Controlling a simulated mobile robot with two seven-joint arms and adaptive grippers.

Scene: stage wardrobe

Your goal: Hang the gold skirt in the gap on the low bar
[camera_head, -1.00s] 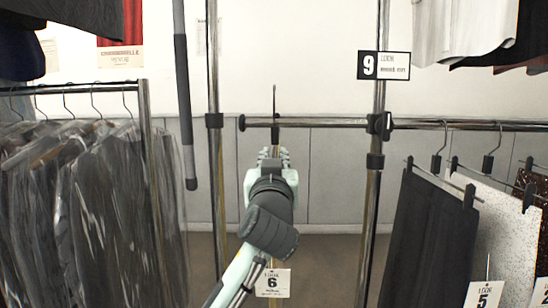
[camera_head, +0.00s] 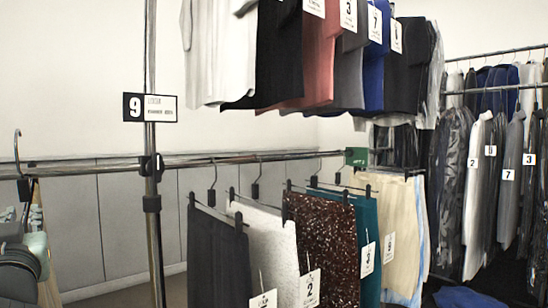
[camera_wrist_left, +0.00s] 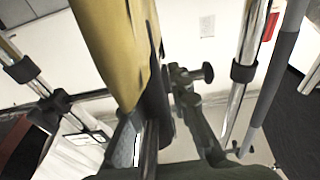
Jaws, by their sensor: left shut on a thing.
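My left gripper (camera_head: 18,235) is at the left edge of the head view, partly cut off. It is shut on the hanger of the gold skirt, whose hook (camera_head: 18,150) stands up at the level of the low bar (camera_head: 100,162). Only a narrow edge of the gold skirt (camera_head: 38,215) shows there. In the left wrist view, the gold skirt (camera_wrist_left: 112,50) hangs large beside the dark fingers. The fingertips are partly hidden. My right gripper is in neither view. I cannot make out a clear gap among the hanging skirts.
A chrome post (camera_head: 151,220) with sign 9 (camera_head: 150,107) stands between my gripper and the skirts. The low bar holds a black skirt (camera_head: 217,260), white skirt (camera_head: 270,245), speckled brown skirt (camera_head: 320,235), teal skirt (camera_head: 368,220) and cream skirt (camera_head: 402,230). Garments hang above.

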